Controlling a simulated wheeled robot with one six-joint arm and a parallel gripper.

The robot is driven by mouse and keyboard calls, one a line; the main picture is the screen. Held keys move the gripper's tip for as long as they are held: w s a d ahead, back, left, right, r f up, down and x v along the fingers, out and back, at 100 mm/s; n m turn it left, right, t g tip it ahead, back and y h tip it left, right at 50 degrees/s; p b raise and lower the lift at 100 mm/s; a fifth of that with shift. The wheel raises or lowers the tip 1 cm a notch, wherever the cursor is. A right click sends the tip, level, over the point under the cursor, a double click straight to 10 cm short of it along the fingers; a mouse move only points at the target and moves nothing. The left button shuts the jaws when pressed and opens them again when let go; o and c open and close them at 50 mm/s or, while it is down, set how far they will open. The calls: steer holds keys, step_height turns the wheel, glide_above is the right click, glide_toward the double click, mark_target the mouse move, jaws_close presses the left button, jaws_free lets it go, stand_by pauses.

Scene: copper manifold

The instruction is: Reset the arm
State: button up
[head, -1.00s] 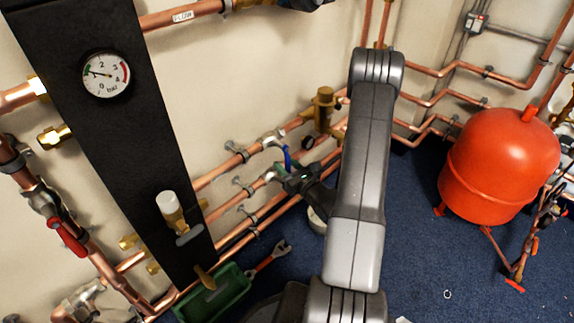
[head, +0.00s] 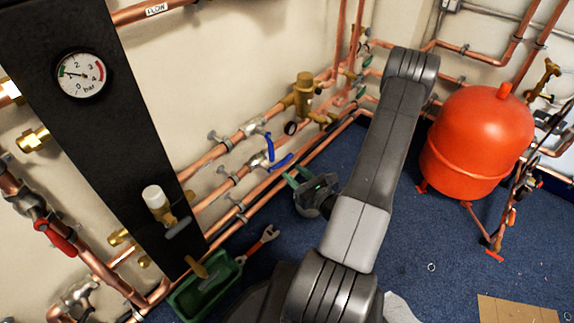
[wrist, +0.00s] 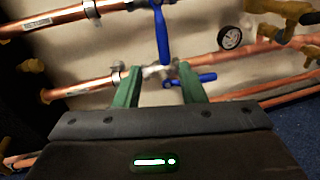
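My gripper (head: 297,178) is low over the floor in the head view, in front of the copper pipes and apart from them. In the wrist view its two green fingers (wrist: 158,88) stand apart with nothing between them. Beyond the fingertips are two blue lever handles on the pipes: the upper one (wrist: 162,36) points down and the lower one (wrist: 196,80) lies sideways. In the head view the same upper handle (head: 269,147) and lower handle (head: 281,162) are in plain sight behind my gripper.
A red tank (head: 478,145) stands at right. A black panel with a gauge (head: 81,74) is on the left. Cardboard (head: 515,309) lies front right. Blue carpet (head: 400,225) between is mostly clear.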

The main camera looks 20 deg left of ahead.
mark_target(273, 153)
steer(key=shift+s+d, duration=0.35)
steer(key=shift+d, duration=0.15)
steer(key=b+x, duration=0.2)
steer(key=x, duration=1.1)
steer(key=shift+w+a, duration=0.3)
steer(key=shift+w, duration=0.15)
steer(key=shift+d, duration=0.1)
